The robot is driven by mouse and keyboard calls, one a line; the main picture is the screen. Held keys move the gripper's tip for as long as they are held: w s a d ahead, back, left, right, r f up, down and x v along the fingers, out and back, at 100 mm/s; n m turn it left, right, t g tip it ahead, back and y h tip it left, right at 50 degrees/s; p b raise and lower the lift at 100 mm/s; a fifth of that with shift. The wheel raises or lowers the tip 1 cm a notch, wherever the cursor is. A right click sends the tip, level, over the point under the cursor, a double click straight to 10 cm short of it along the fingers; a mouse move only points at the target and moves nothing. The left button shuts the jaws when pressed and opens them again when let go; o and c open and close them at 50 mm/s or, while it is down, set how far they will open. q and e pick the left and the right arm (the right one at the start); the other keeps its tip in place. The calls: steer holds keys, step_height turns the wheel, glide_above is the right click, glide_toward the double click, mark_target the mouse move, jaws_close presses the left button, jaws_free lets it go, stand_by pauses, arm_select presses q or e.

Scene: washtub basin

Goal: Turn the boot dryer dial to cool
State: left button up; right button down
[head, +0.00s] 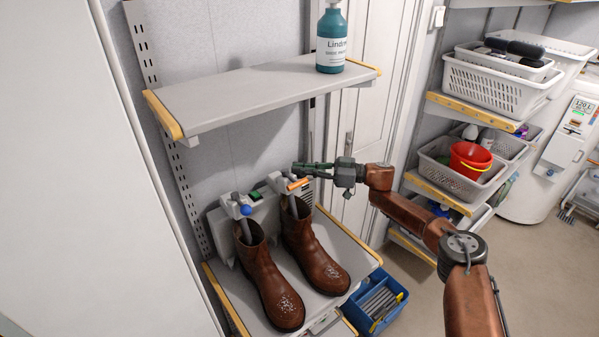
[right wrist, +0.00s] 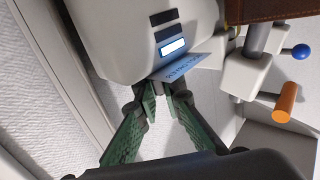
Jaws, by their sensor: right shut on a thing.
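The white boot dryer (head: 266,212) stands on the lower shelf behind two brown boots (head: 315,258); its pale body (right wrist: 140,38) fills the top of the right wrist view. That face has dark slots, a small lit window (right wrist: 173,48) and a tilted label plate (right wrist: 185,69) with blue lettering. My right gripper (head: 297,168) is at the dryer's upper right. In the right wrist view its green fingers (right wrist: 163,88) converge just below the label plate, shut on a small part. This seems to be the dial, which the fingertips hide; its setting cannot be read. My left gripper is not in view.
A blue ball knob (head: 245,210) and an orange cylindrical handle (head: 298,184) stick out by the boots. The upper shelf (head: 245,88) with a teal bottle (head: 331,42) overhangs the dryer. A blue crate (head: 376,303) stands at the lower right. Open floor lies further right.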

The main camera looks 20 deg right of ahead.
stand_by(0.3)
steer(key=c, duration=2)
jaws_free()
steer(key=shift+c, duration=0.2)
steer(key=v, duration=1.2)
